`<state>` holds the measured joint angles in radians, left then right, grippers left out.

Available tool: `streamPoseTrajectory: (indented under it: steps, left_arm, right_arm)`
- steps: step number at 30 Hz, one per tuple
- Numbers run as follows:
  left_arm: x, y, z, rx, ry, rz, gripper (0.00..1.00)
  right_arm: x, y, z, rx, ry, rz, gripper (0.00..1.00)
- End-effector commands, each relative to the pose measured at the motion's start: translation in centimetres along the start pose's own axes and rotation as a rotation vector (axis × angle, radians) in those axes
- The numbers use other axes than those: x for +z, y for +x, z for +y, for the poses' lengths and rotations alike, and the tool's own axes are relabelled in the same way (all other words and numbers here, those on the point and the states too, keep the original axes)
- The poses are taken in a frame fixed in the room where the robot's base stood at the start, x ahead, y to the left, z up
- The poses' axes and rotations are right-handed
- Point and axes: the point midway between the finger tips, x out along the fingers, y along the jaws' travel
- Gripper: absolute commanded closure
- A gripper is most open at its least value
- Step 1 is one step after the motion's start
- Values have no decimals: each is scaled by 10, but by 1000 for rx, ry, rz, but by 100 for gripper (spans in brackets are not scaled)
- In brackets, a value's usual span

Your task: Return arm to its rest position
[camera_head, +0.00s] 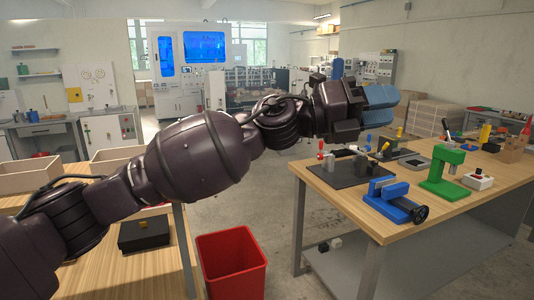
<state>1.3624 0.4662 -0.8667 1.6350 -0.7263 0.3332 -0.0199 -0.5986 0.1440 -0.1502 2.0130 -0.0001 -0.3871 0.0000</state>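My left arm, dark purple-brown, reaches in from the left edge across the middle of the view. My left gripper (382,106) is at its end, pointing right, raised in the air beyond and above the right-hand workbench (395,222) in the picture. Its end shows blue parts seen from the side and behind. The gap between the fingers is hidden, so I cannot tell whether it is open or shut. No object can be made out in it. My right arm and gripper are not in view.
The right workbench carries a blue vise (395,200), a green press (443,173), a white box with a red button (478,180) and a dark plate (350,171). A red bin (231,263) stands on the floor between the benches. A left bench (115,275) holds wooden trays (30,176).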

Motion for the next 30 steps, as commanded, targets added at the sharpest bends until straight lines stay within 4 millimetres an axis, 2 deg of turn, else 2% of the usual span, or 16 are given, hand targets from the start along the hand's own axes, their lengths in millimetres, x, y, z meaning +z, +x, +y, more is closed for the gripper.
streamPoseTrajectory:
  steps: [5,10,17,23,30]
  left_arm:
    - [6,-37,26,-116,-281,-248,67]
    - [8,-83,60,-186,-525,-465,67]
    - [-7,-154,120,-242,-829,-737,67]
    - [-39,-222,175,-270,-1067,-958,67]
    - [-102,-302,235,-290,-1311,-1207,67]
  right_arm:
    - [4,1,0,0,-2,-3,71]
    - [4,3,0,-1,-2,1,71]
    - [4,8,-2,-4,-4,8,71]
    - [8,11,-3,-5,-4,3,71]
    - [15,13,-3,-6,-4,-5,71]
